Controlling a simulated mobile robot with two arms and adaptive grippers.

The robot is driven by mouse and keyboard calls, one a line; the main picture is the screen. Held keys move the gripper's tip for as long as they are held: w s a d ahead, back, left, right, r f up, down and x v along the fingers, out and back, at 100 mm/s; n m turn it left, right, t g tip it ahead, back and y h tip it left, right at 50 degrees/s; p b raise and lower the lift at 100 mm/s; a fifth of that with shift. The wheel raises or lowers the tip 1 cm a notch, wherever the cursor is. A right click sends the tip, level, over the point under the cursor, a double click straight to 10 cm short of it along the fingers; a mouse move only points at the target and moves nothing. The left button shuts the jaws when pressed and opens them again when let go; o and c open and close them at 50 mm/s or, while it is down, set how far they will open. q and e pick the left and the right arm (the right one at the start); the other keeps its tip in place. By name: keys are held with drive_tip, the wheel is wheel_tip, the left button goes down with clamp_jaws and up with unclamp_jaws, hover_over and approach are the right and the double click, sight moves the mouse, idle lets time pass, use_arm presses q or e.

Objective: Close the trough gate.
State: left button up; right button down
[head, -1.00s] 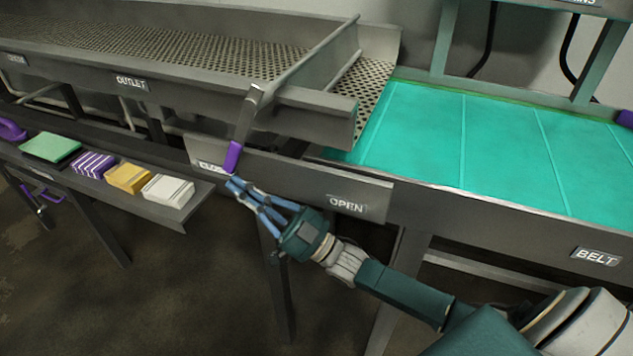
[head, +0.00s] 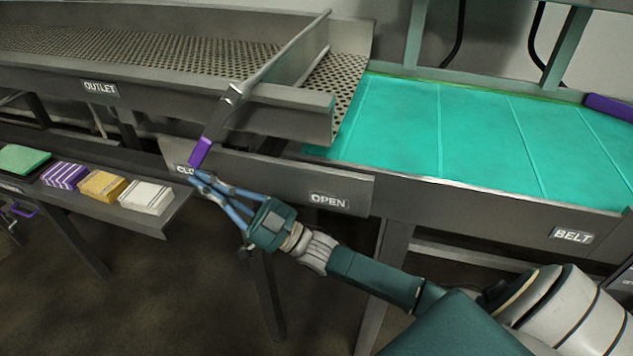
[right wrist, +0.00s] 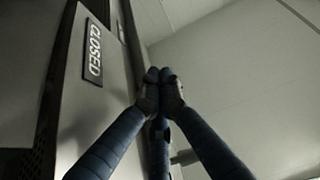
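The gate lever (head: 223,112) hangs from the trough's front edge, slanting down and left. Its purple grip (head: 201,153) is just above the CLOSED label (head: 184,169), which it and my gripper partly cover. The OPEN label (head: 329,200) is to the right on the same plate. A grey gate panel (head: 290,62) stands across the perforated trough. My right gripper (head: 195,173) is at the grip's lower end, its fingertips together. The right wrist view shows the fingertips (right wrist: 160,78) meeting beside the CLOSED label (right wrist: 94,52), with no purple between them. My left gripper is out of view.
The turquoise belt (head: 480,135) runs on to the right of the trough's end. A shelf (head: 160,220) with folded cloths or pads in several colours is at the lower left. Open floor lies below the plate.

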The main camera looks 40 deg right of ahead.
drive_tip(key=v, duration=1.2)
drive_tip(key=w+d+f+m+g+h+p, duration=0.1)
drive_tip(key=d+f+m+h+p, duration=0.15)
drive_tip(key=f+h, duration=0.45)
drive_tip(key=w+d+f+m+g+h+p, duration=0.1)
drive_tip(key=d+f+m+h+p, duration=0.2)
drive_tip(key=f, duration=0.8)
drive_tip(key=s+d+f+g+h+p, duration=0.1)
drive_tip(key=s+f+g+p, duration=0.2)
drive_tip(key=s+f, duration=0.35)
drive_tip(key=s+d+f+g+h+p, duration=0.2)
drive_tip(key=s+f, duration=0.1)
drive_tip(key=f, duration=0.7)
drive_tip(key=s+a+f+g, duration=0.1)
drive_tip(key=s+f+g, duration=0.2)
drive_tip(key=s, duration=0.8)
drive_tip(key=s+a+f+g+h+p, duration=0.1)
drive_tip(key=s+f+g, duration=0.3)
drive_tip(key=s+f, duration=0.4)
drive_tip(key=s+a+f+g+p, duration=0.1)
drive_tip(key=s+f+g, duration=0.3)
drive_tip(key=s, duration=1.2)
wheel_tip(320, 180, down, 2)
drive_tip(key=shift+a+f+h, duration=0.2)
drive_tip(key=shift+a+h, duration=0.2)
drive_tip(key=shift+a, duration=0.25)
